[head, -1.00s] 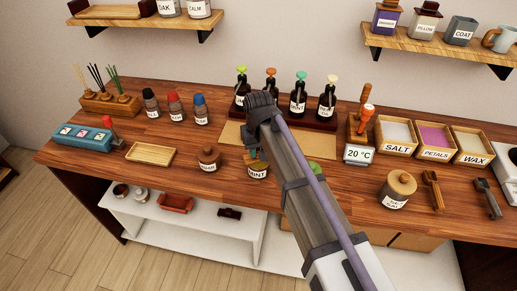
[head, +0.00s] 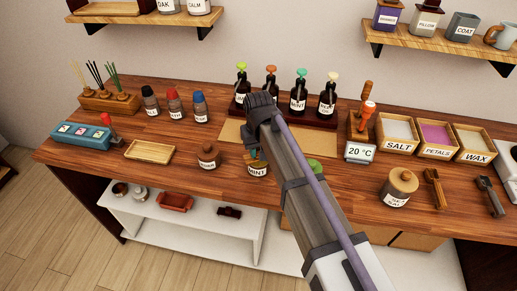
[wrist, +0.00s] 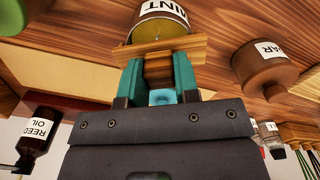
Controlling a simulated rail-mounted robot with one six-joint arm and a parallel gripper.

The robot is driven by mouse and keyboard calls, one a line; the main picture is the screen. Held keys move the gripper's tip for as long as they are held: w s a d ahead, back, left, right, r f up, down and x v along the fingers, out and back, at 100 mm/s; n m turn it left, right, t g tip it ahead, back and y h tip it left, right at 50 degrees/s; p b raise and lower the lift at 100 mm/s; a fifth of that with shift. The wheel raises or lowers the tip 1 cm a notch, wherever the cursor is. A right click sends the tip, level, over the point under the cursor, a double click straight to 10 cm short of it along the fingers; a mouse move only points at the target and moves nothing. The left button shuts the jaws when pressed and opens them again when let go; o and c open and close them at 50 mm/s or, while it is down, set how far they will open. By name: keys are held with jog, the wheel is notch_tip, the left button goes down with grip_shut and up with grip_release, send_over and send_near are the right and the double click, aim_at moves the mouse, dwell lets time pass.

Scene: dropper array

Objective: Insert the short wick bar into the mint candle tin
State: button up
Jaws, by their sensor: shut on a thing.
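The mint candle tin (head: 257,171), labelled MINT, stands on the counter's front part. It shows upside down at the top of the wrist view (wrist: 160,24), with a yellowish interior. My gripper (head: 254,156) is right over the tin, pointing down. In the wrist view its teal fingers (wrist: 158,78) are shut on a wooden piece, the short wick bar (wrist: 157,50). The bar's wide end lies across the near edge of the tin's opening in that view. I cannot tell whether it touches the rim or is inside. My arm hides part of the counter.
A brown lidded jar (head: 208,156) stands close left of the tin. A green-topped item (head: 315,165) is right of it, partly behind my arm. Dropper bottles (head: 298,98) stand behind. A wooden tray (head: 150,150) lies left. A lidded jar (head: 400,187) stands right.

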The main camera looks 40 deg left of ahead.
aim_at(258, 149)
jog(key=shift+f, duration=0.35)
jog(key=o, duration=0.9)
jog(key=shift+o, duration=0.2)
notch_tip(258, 149, up, 11)
jog(key=p, duration=1)
jog(key=d+f+m+b, duration=0.2)
jog(key=d+m, duration=0.3)
jog(key=d, duration=2.1)
jog(key=d+f+m+b, duration=0.2)
jog(key=d+m, duration=0.3)
jog(key=d, duration=2.1)
jog(key=shift+f+m, duration=0.25)
jog(key=shift+m, duration=0.05)
